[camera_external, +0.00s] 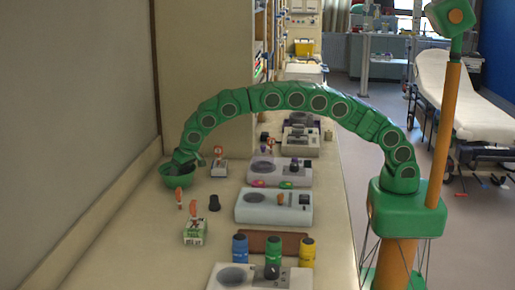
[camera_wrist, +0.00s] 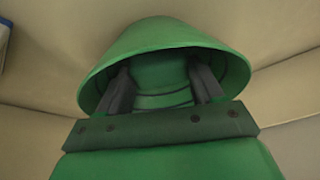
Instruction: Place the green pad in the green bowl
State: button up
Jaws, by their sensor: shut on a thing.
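My gripper (camera_external: 183,158) is at the bowl's mouth. In the wrist view the two grey fingers of my gripper (camera_wrist: 162,88) reach inside the rim, one on each side of a green round thing with bands (camera_wrist: 161,72). I cannot tell this thing's outline clearly from the bowl's green inside.
Orange-and-white items (camera_external: 193,208), a black stopper (camera_external: 214,203) and a small green-and-white box (camera_external: 195,232) stand in front of the bowl. White devices (camera_external: 255,208) line the counter's right side. Blue, green and yellow jars (camera_external: 307,252) stand near the front.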

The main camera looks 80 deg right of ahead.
jog(key=shift+f, duration=0.15)
jog(key=o, duration=0.8)
jog(key=v, duration=1.2)
jog(key=s+d+r+g, duration=0.1)
jog(key=s+d+r, duration=0.25)
jog(key=s, duration=0.45)
jog(key=s+d+r+g, duration=0.1)
jog(key=s+d+r, duration=0.2)
jog(key=s+d, duration=0.3)
jog(key=s+d+r+n+g, duration=0.1)
jog(key=s+d, duration=0.1)
jog(key=s, duration=0.7)
jog(key=s+d+r+n, duration=0.1)
jog(key=s+d, duration=0.1)
jog(key=s, duration=0.7)
jog(key=s+f+n+g, duration=0.1)
jog(key=s, duration=1)
jog(key=s+d+f+g, duration=0.1)
jog(key=s+f, duration=0.1)
jog(key=s, duration=0.9)
jog(key=s+f+n+g+y, duration=0.1)
jog(key=s, duration=1)
jog(key=shift+s+d+f+n, duration=0.3)
jog(key=shift+d, duration=0.1)
